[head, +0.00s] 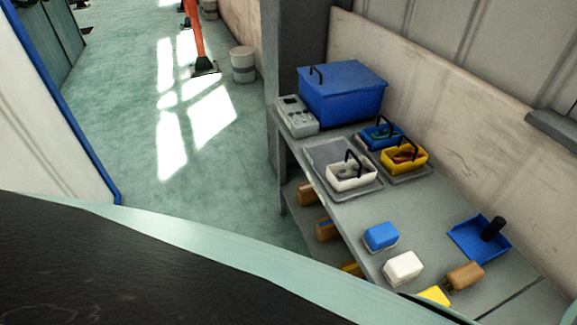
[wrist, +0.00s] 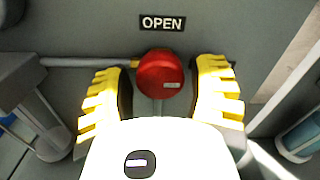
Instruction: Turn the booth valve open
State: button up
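The booth valve shows in the wrist view as a round red knob (wrist: 160,75) with a small pale mark, on a grey panel. A black sign (wrist: 162,22) reading OPEN is fixed above it. A pipe runs to the knob from the left. My gripper (wrist: 162,92) is open, with one yellow finger on each side of the knob. Gaps show between the fingers and the knob, so it is not gripped. The lower part of the knob's mount is partly hidden by my gripper's white body. The head view shows neither the valve nor my gripper.
In the head view a grey workbench (head: 350,212) on the right holds a blue box (head: 342,95), a white basket (head: 351,177), a yellow basket (head: 404,158) and a blue tray (head: 478,238). A bucket (head: 243,65) stands by the wall. The floor (head: 130,110) at left is clear.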

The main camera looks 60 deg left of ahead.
jog(key=c, duration=0.8)
